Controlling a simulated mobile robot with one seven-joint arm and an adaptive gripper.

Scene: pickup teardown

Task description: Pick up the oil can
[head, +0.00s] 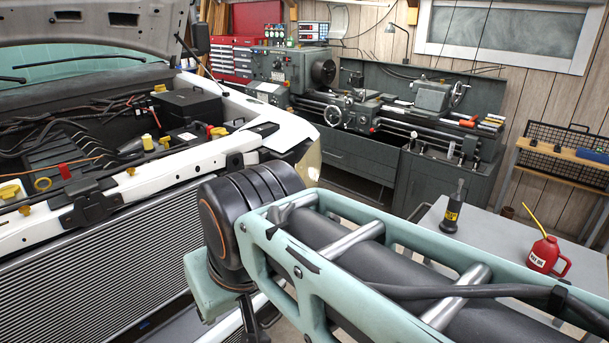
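A red can (545,255) with a thin yellow spout, a side handle and a pale label stands upright on a grey table (490,233) at the right of the head view. It appears to be the oil can. A black bottle (452,212) with a yellow label and a narrow top stands on the same table, to the left of the can. My teal and black arm crosses the lower middle and right of the view, in front of part of the table. My gripper cannot be made out in this view. Nothing is seen touching the can.
A pickup with its hood raised and engine bay (90,140) open fills the left. A lathe (400,110) and a red tool chest (230,58) stand along the back. A shelf with a wire back (565,150) stands at right. The tabletop between bottle and can is clear.

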